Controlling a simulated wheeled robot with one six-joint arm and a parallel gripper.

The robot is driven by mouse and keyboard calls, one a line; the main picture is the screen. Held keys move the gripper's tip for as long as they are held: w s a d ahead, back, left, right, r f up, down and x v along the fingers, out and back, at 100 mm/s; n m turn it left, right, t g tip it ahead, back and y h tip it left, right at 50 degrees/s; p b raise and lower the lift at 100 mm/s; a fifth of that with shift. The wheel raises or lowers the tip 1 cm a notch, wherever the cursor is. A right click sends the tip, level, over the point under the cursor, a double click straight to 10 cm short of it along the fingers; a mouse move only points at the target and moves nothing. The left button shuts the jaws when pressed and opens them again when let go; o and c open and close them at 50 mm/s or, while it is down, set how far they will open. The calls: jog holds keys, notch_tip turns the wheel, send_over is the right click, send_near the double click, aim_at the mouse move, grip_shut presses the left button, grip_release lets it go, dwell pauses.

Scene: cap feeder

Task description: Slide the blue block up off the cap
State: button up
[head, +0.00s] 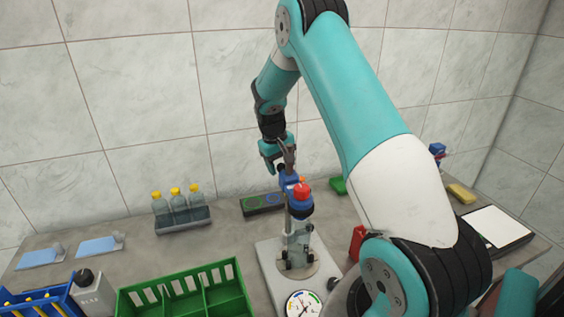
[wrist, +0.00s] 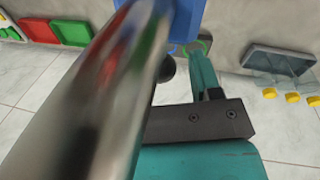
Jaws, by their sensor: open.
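The cap feeder (head: 296,245) stands upright on a pale base plate, with a red part (head: 301,190) at its top. The blue block (head: 289,182) is at the top of the feeder beside the red part. It also shows at the top of the wrist view (wrist: 187,18), partly hidden by a shiny metal cylinder (wrist: 95,95) close to the camera. My gripper (head: 287,165) is open just above and left of the feeder top, close to the block. I cannot tell whether it touches the block. The cap under the block cannot be made out.
A rack of yellow-capped bottles (head: 180,218) stands left of the feeder. A green crate (head: 190,288) and a white bottle (head: 92,296) are at the front left. A round gauge (head: 304,304) is in front of the feeder. A tiled wall stands behind.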

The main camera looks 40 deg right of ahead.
jog(key=shift+f, duration=0.4)
jog(key=shift+c, duration=0.4)
grip_shut()
notch_tip(320, 180, up, 6)
jog(key=shift+f+p, duration=0.25)
jog(key=shift+p, duration=0.9)
jog(key=shift+o, duration=0.4)
grip_release()
jog(key=shift+f, duration=0.1)
jog(key=a+r+b, duration=0.3)
jog(key=r, duration=1.4)
jog(key=shift+w, duration=0.4)
jog(key=shift+a, duration=0.2)
